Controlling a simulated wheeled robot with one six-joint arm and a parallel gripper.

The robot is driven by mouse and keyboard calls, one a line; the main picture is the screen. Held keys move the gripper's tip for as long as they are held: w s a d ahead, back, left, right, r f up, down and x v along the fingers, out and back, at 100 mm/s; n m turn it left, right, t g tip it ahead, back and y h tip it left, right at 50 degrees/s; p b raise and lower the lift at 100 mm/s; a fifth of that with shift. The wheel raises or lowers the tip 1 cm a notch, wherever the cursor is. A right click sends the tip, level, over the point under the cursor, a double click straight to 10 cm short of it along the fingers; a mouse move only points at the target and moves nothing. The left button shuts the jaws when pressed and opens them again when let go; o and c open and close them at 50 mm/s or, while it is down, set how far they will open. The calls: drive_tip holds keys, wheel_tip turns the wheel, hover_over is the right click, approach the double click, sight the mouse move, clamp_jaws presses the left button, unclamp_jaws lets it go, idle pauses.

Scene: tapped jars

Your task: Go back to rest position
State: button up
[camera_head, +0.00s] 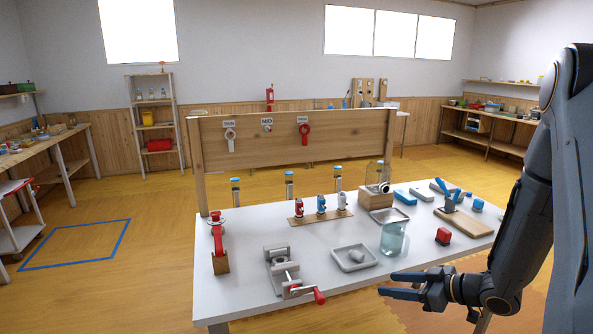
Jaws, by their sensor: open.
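My gripper (393,285) is open and empty. It hangs at the front edge of the white table (235,295), toward the right, with its fingers pointing left. My arm comes down from the right side of the picture. A clear bluish jar (394,238) stands upright on the table behind my gripper, apart from it. A larger glass jar with a tap (378,174) stands on a wooden block (375,198) farther back.
A grey vise with a red handle (282,270) and a pale tray (354,258) sit left of my gripper. A wooden panel (350,135) stands behind the table. Open floor (100,215) lies left.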

drive_tip(key=s+d+r+m+g+h, duration=0.1)
drive_tip(key=s+r+m+g+h, duration=0.2)
drive_tip(key=s+r+m+h, duration=0.45)
drive_tip(key=s+a+r+m+g+h, duration=0.1)
drive_tip(key=s+a+g, duration=0.3)
drive_tip(key=s+a, duration=0.4)
drive_tip(key=s+r+m, duration=0.1)
drive_tip(key=s, duration=0.3)
drive_tip(key=shift+s+r+g, duration=0.15)
drive_tip(key=shift+s+g, duration=0.1)
drive_tip(key=shift+g, duration=0.05)
